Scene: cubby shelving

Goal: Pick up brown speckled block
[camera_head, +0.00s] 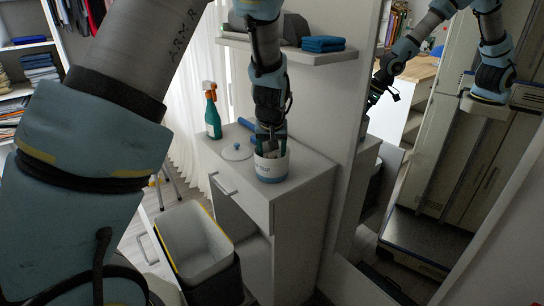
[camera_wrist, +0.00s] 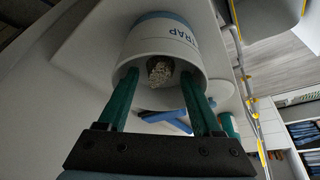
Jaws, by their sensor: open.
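The brown speckled block (camera_wrist: 160,73) sits inside a white canister with a blue band and lettering (camera_wrist: 160,38), seen through its open mouth. In the head view the canister (camera_head: 271,171) stands on top of a white cabinet, and the block is hidden there. My gripper (camera_head: 271,146) points down into the canister. In the wrist view my gripper (camera_wrist: 159,82) is open, its two green fingers reaching inside the rim on either side of the block. I cannot tell whether the fingertips touch the block.
A round lid (camera_head: 237,152), a blue object (camera_head: 247,124) and a green spray bottle (camera_head: 212,112) share the cabinet top (camera_head: 305,172). A shelf (camera_head: 300,52) juts out above, close to my arm. A mirror (camera_head: 400,170) stands right, an open bin (camera_head: 192,240) below.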

